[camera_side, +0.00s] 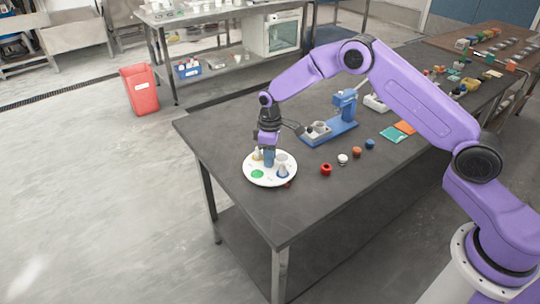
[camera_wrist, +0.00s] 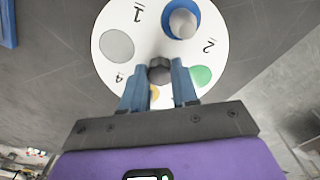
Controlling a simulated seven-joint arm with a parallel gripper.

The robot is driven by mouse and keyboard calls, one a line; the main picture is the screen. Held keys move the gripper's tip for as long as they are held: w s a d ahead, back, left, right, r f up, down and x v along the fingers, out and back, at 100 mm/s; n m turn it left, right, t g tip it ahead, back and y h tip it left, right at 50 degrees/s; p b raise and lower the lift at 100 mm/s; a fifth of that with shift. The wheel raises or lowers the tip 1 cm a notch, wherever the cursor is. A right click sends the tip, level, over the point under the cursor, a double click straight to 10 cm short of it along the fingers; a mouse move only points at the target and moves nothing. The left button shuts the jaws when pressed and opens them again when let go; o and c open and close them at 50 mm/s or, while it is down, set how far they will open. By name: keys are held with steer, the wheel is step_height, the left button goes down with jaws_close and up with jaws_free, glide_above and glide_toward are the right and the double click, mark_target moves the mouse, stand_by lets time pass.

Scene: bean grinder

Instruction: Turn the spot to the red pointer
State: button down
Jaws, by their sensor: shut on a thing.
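A white round disc (camera_side: 268,182) lies on the dark table; it also fills the top of the wrist view (camera_wrist: 150,34). It bears printed numbers, a grey spot (camera_wrist: 117,46), a green spot (camera_wrist: 201,76), a partly hidden yellow spot (camera_wrist: 154,93) and a blue ring (camera_wrist: 169,30) with a grey piece (camera_wrist: 184,23) in it. A dark knob (camera_wrist: 160,70) stands at the disc's centre. My gripper (camera_side: 269,162) points down over the disc, its blue fingers shut on the knob. A small red bit (camera_side: 288,184) shows at the disc's front right rim; I cannot tell if it is the pointer.
A blue stand (camera_side: 345,105) with a grey part on its base is behind the disc. A red piece (camera_side: 326,169), a white piece (camera_side: 343,158), a brown one (camera_side: 357,152) and a blue one (camera_side: 370,144) lie to the right. The table's front edge is close to the disc.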

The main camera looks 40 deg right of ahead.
steer(key=shift+n, duration=6.2)
steer(key=shift+r+n, duration=0.1)
steer(key=shift+n, duration=8.4)
steer(key=c, duration=0.8)
jaws_free()
steer(key=shift+c, duration=0.2)
